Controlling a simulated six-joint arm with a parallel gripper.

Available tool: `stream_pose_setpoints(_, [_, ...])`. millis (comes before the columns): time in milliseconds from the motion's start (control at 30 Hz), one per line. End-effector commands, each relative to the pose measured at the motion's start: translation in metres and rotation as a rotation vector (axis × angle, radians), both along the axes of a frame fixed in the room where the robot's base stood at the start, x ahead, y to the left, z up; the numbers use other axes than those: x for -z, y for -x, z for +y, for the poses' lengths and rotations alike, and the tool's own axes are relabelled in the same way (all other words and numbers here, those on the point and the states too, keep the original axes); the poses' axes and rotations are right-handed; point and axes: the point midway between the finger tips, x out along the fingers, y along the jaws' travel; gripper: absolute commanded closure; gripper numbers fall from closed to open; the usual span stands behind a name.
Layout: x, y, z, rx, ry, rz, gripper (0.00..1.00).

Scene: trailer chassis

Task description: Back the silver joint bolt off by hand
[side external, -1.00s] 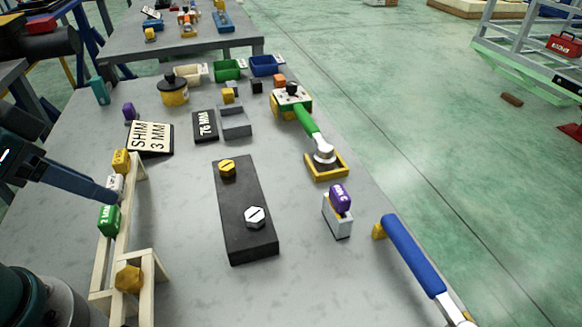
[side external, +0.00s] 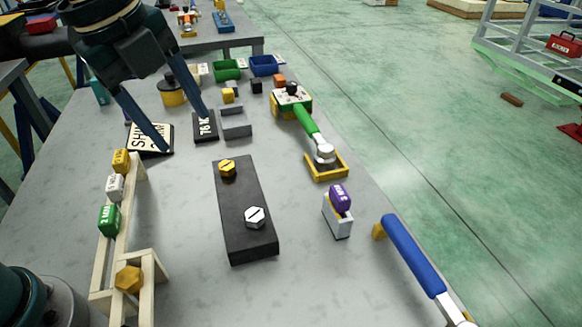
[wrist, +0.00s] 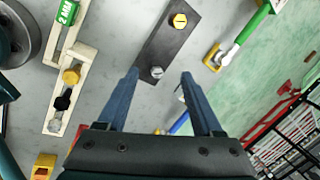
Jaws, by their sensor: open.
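The silver joint bolt (side external: 255,216) has a slotted hex head and sits in the near end of a dark bar (side external: 246,192). A yellow slotted bolt (side external: 227,168) sits in the bar's far end. My gripper (side external: 186,134) is open and empty, up and to the left of the bar in the side view, apart from both bolts. In the wrist view, the silver bolt (wrist: 157,72) appears between my fingertips (wrist: 160,75), beyond them, with the yellow bolt (wrist: 179,20) farther up the bar. Both bolt heads show clearly.
A wooden rack (side external: 130,225) with coloured blocks stands left of the bar. A purple-topped grey block (side external: 338,212), a green-handled tool (side external: 310,125) and a blue-handled tool (side external: 410,255) lie to the right.

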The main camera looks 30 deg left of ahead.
Motion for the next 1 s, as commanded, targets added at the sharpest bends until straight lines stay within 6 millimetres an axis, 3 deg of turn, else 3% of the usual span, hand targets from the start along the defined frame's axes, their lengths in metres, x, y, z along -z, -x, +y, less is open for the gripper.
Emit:
stream_pose_setpoints(200, [0.040,-0.031,-0.041,0.358,-0.087,0.107,0.32])
stream_pose_setpoints(400, [0.082,-0.038,-0.070,0.474,-0.114,0.192,0.32])
stream_pose_setpoints(633, [0.110,-0.029,-0.079,0.509,-0.128,0.255,0.32])
stream_pose_setpoints(1000, [0.151,-0.029,-0.079,0.507,-0.128,0.253,0.32])
